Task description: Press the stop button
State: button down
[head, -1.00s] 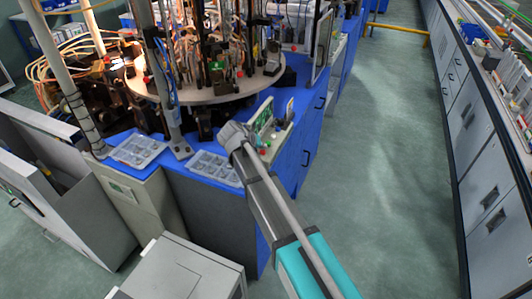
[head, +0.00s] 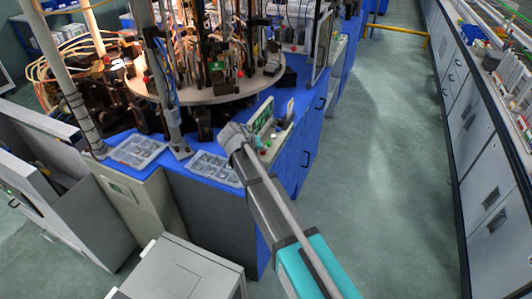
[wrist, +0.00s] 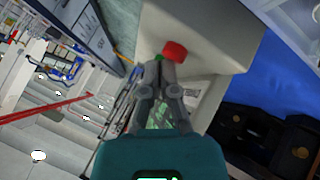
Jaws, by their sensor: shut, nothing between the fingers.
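A red button (wrist: 175,51) stands out from a beige control box (wrist: 215,35) in the wrist view. A green button (wrist: 157,57) shows beside it, partly hidden by the fingertips. My gripper (wrist: 160,64) is shut and empty, with its tips very close to the red button, just below it in the picture. I cannot tell whether they touch. In the head view, my gripper hides behind the wrist, over the blue bench beside the control box (head: 263,115). A small green button (head: 268,142) shows there.
Clear trays (head: 137,151) lie on the blue bench (head: 113,185) to the left. A round machine table (head: 205,94) with posts and burners stands behind. A grey cabinet (head: 182,272) is in front. The green floor (head: 375,190) to the right is clear.

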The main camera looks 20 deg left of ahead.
jog(key=shift+f, duration=0.25)
jog(key=shift+r, duration=0.2)
dwell(0.5)
jog(key=shift+r+p, duration=0.75)
jog(key=shift+r+p, duration=2.55)
